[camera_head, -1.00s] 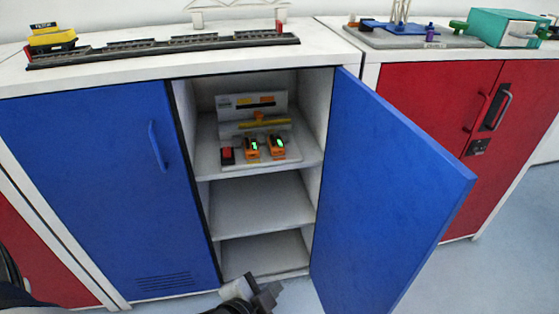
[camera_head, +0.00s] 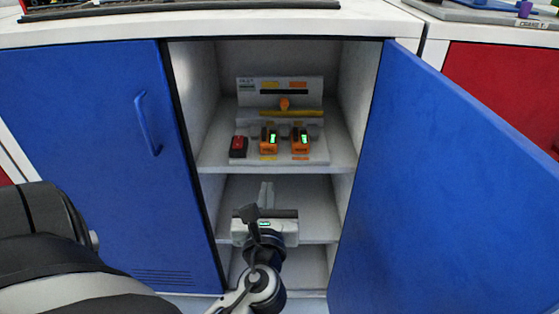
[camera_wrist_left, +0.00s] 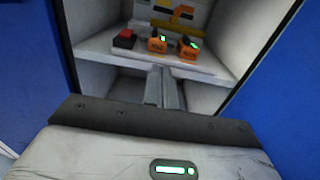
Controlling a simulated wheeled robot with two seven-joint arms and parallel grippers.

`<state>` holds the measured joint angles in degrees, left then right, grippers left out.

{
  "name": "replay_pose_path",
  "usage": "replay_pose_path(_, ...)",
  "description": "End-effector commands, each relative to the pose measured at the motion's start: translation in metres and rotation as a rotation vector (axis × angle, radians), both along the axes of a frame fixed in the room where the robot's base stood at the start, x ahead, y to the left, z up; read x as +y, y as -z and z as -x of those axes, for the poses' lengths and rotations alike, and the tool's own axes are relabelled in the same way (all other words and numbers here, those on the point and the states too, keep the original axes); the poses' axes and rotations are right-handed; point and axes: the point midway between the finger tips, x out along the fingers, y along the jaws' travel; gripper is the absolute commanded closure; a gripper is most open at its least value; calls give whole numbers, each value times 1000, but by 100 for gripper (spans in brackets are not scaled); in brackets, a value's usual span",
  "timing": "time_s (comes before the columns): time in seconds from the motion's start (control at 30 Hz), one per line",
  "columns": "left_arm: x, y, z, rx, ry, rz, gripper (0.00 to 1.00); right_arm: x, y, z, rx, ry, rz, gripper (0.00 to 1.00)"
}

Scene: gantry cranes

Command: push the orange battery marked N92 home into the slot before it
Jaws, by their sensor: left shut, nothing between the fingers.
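Two orange batteries with green lit displays stand side by side on the upper shelf of the open cabinet: a left one (camera_head: 269,139) and a right one (camera_head: 300,140). Both also show in the left wrist view, left (camera_wrist_left: 157,45) and right (camera_wrist_left: 188,50). Their markings are too small to tell surely which is N92. Behind them is a pale panel (camera_head: 246,98) with a yellow bar; the slots themselves cannot be made out. My left gripper (camera_head: 266,191) is shut and empty, below and in front of the batteries, pointing into the cabinet. My right gripper is out of view.
A black and red block (camera_head: 238,147) sits left of the batteries. The upper shelf's front edge (camera_head: 215,168) lies above my left gripper. A blue door (camera_head: 440,180) stands open at the right; a closed blue door (camera_head: 90,150) is at the left. The lower shelf (camera_head: 315,225) looks empty.

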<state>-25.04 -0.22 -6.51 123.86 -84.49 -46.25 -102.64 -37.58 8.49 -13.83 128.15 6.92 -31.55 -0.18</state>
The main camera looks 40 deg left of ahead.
Motion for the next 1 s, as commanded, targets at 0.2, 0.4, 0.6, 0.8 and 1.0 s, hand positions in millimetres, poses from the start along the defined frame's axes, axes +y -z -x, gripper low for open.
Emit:
replay_pose_path(0.2,3,11,-4,-2,2,2,100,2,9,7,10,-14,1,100)
replay_pose_path(0.4,22,10,-27,-3,1,1,100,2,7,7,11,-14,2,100)
replay_pose_path(0.6,51,10,-60,-5,0,3,100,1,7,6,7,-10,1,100)
replay_pose_path(0.8,74,11,-89,-4,2,5,100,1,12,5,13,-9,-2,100)
replay_pose_path(1.0,87,11,-104,-2,3,6,100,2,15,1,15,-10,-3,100)
